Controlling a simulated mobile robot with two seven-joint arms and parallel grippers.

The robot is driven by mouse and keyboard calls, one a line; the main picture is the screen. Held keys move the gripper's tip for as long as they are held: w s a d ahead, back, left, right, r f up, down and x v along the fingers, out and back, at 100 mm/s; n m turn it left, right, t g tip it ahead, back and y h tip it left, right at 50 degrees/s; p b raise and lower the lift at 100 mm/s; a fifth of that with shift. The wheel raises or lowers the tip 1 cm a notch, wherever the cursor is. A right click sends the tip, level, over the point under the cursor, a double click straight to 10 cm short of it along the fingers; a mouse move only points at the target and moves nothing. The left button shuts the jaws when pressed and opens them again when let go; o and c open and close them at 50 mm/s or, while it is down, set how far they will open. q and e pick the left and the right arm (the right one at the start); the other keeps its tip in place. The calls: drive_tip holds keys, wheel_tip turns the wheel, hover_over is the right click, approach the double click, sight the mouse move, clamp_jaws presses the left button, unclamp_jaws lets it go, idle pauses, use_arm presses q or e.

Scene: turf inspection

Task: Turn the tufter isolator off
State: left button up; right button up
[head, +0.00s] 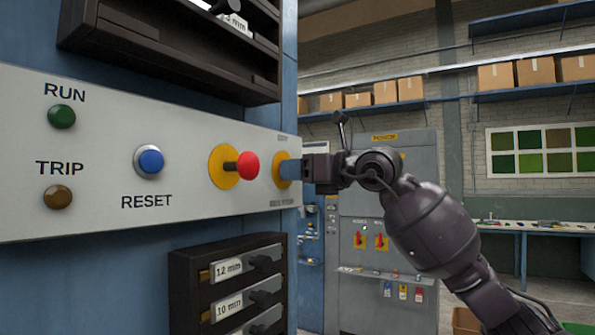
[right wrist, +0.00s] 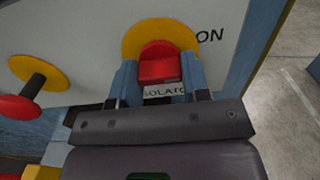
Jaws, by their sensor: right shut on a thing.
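The tufter isolator is a red handle on a yellow disc (head: 278,170) at the right end of the grey control panel (head: 110,115). In the right wrist view its red handle (right wrist: 159,64) sits between the two blue fingers, with "ON" on the panel to the right of the disc and a partly covered "ISOLATOR" label below. My right gripper (head: 289,168) is shut on the handle; it also shows in the right wrist view (right wrist: 160,82). The fingers hide the handle in the head view. My left gripper is not in view.
A red mushroom button (head: 247,165) on a yellow disc is just left of the isolator. A blue RESET button (head: 151,161) and RUN and TRIP lamps are further left. A dark drawer rack (head: 180,290) juts out below. A grey cabinet (head: 388,220) with red switches stands behind.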

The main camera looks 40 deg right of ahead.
drive_tip(key=shift+n, duration=0.3)
drive_tip(key=n+b, duration=0.1)
drive_tip(key=n, duration=0.3)
drive_tip(key=shift+f, duration=0.1)
drive_tip(key=n+b, duration=0.1)
drive_tip(key=n, duration=0.3)
drive_tip(key=shift+n, duration=0.4)
drive_tip(key=n, duration=0.4)
drive_tip(key=shift+n+b, duration=0.3)
drive_tip(key=shift+b, duration=0.1)
drive_tip(key=n, duration=0.3)
drive_tip(key=shift+n, duration=0.7)
drive_tip(key=o, duration=0.9)
